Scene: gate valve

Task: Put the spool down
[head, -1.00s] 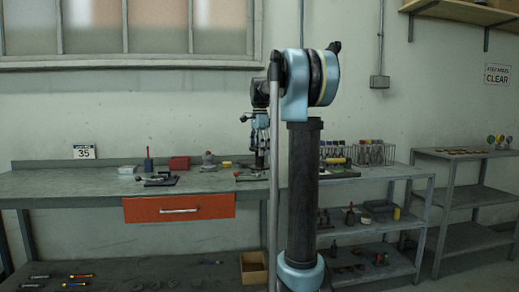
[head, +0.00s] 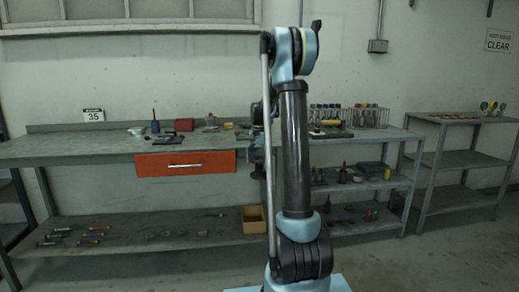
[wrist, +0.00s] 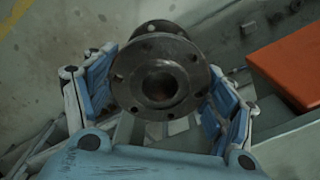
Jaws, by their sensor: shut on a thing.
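The spool (wrist: 155,84), a dark grey metal pipe piece with round flanges and bolt holes, shows in the wrist view with its near flange facing the camera. My gripper (wrist: 162,75) is shut on it, with blue-padded fingers at its left and right sides. In the head view my arm hides the spool; only a part of my gripper end (head: 257,158) shows left of the arm column, near the bench's front edge. What lies directly under the spool is hidden.
The workbench (head: 85,150) carries small tools, a red box (head: 184,125) and an orange drawer (head: 186,162); the drawer also shows at right in the wrist view (wrist: 295,65). An open cardboard box (head: 253,219) stands on the lower shelf. A shelf rack (head: 385,160) stands right.

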